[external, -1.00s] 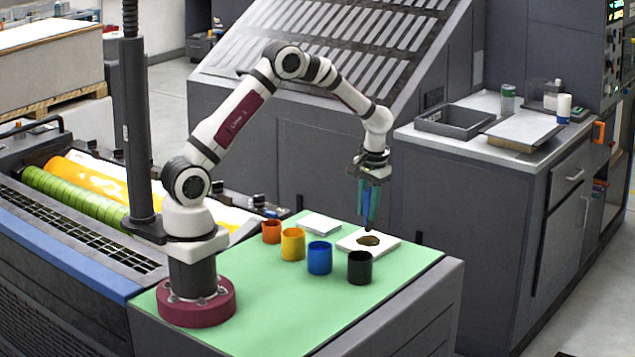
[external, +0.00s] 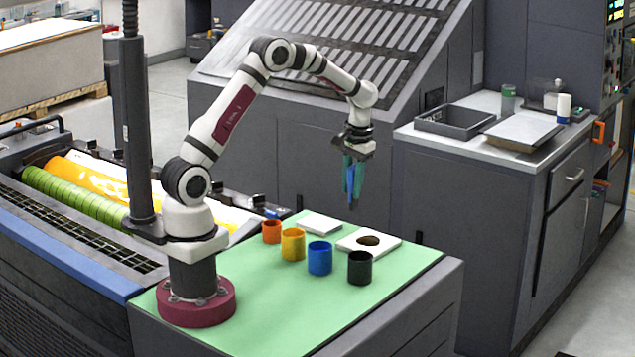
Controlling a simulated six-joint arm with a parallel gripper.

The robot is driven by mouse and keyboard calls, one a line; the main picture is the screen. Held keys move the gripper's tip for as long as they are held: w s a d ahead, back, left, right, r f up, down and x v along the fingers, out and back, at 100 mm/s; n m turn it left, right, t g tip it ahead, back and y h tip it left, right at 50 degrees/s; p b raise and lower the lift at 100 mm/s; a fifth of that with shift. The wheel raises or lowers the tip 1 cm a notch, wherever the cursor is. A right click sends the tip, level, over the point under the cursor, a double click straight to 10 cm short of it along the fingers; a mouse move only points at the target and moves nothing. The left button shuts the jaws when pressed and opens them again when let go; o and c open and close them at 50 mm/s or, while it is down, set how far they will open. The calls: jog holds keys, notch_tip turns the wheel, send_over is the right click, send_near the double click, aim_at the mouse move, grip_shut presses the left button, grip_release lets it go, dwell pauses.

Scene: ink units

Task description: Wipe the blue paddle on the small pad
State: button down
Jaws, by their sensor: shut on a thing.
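My gripper (external: 354,178), with teal fingers, points down above the back of the green mat. It is shut on the blue paddle (external: 349,182), a narrow blue strip hanging between the fingers, its lower end well above the mat. The small pad (external: 318,223) looks like the plain white flat block behind the pots, to the lower left of the gripper. A larger white slab (external: 388,240) with a dark brown patch (external: 369,241) lies to its right. The paddle is apart from both. Whether ink is on the paddle is too small to tell.
Several pots stand in a row on the green mat (external: 260,320): orange (external: 271,232), yellow (external: 293,245), blue (external: 320,259) and black (external: 360,268). The mat's front is clear. A dark upright post (external: 138,130) stands left of my arm.

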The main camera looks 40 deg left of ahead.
jog(key=shift+g+h, duration=0.4)
jog(key=shift+w+a+f, duration=0.15)
jog(key=shift+a+f, duration=0.65)
jog(key=shift+a, duration=0.5)
jog(key=shift+w+a+f, duration=0.1)
jog(key=shift+a+f, duration=0.65)
jog(key=shift+a, duration=0.5)
jog(key=shift+w+a+f, duration=0.15)
jog(key=shift+a+f, duration=0.65)
jog(key=shift+a, duration=0.5)
jog(key=shift+f, duration=0.55)
